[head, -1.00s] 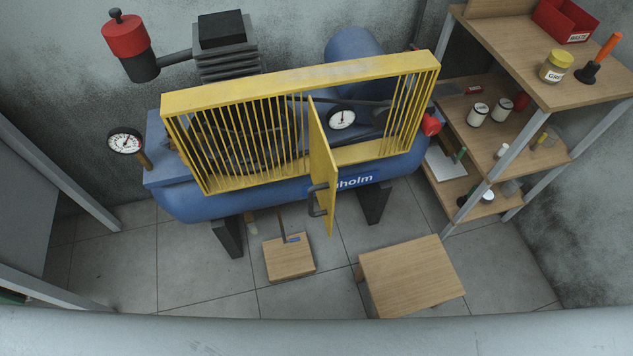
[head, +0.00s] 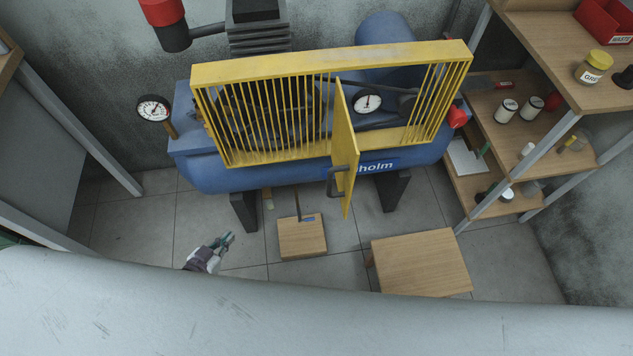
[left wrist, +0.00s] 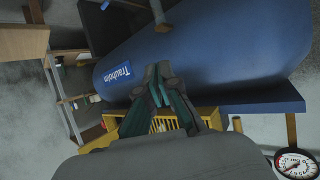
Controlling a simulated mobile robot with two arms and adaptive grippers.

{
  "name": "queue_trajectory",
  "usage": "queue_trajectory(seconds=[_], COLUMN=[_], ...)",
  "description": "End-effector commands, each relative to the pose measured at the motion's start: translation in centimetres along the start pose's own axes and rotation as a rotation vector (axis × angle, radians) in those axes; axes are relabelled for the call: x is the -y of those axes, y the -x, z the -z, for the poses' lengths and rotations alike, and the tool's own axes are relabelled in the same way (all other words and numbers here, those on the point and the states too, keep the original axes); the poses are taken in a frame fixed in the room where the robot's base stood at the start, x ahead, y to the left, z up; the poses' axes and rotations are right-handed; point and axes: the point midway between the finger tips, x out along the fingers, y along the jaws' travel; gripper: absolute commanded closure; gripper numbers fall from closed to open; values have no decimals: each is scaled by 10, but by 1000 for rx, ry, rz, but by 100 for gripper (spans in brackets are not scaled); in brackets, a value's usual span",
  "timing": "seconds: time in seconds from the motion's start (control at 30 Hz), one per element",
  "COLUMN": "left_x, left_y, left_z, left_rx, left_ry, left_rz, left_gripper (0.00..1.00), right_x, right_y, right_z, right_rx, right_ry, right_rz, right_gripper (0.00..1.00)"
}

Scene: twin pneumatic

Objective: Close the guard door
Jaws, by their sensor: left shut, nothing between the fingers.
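The yellow guard door (head: 345,150) stands swung out from the yellow guard cage (head: 270,120) on the blue compressor, leaving a gap in the cage's front. Its dark handle (head: 333,182) is on the door's left face, near the lower free edge. My left gripper (head: 227,240) is shut and empty, low and left of the door, well apart from the handle. In the left wrist view its fingertips (left wrist: 158,85) are together, in front of the blue tank (left wrist: 210,50) and part of the yellow cage (left wrist: 190,118). My right gripper is not in view.
A small wooden block (head: 302,238) and a wooden stool (head: 421,262) stand on the floor before the compressor. A shelf unit (head: 540,130) with jars is on the right. A pressure gauge (head: 154,109) sticks out at the left.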

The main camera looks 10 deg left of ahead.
Motion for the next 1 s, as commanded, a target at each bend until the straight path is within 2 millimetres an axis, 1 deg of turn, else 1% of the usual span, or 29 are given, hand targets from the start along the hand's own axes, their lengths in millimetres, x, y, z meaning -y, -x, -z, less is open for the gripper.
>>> queue_trajectory(seconds=[0.03, 0.07, 0.1, 0.17, 0.2, 0.3, 0.4, 0.47, 0.53, 0.67, 1.0], left_x=[-4, -11, -24, -46, -60, -89, -104, -109, -114, -127, -179], left_y=[4, 8, 17, 36, 49, 78, 94, 97, 95, 83, 38], left_z=[59, 89, 126, 169, 191, 224, 236, 240, 242, 250, 273], left_rx=[-133, -201, -278, -361, -396, -436, -442, -443, -444, -448, -448], left_ry=[-33, -46, -66, -94, -115, -155, -178, -182, -182, -180, -178], left_rz=[-97, -164, -260, -406, -497, -674, -769, -791, -797, -795, -792], left_gripper=[100, 100, 100, 100, 100, 100, 100, 100, 100, 100, 100], right_x=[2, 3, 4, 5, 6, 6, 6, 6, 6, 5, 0], right_y=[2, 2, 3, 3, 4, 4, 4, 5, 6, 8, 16], right_z=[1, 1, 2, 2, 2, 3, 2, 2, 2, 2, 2], right_rx=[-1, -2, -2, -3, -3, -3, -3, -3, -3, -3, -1], right_ry=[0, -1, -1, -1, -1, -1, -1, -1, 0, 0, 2], right_rz=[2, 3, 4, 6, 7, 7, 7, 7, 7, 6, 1], right_gripper=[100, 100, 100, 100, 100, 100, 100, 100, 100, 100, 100])
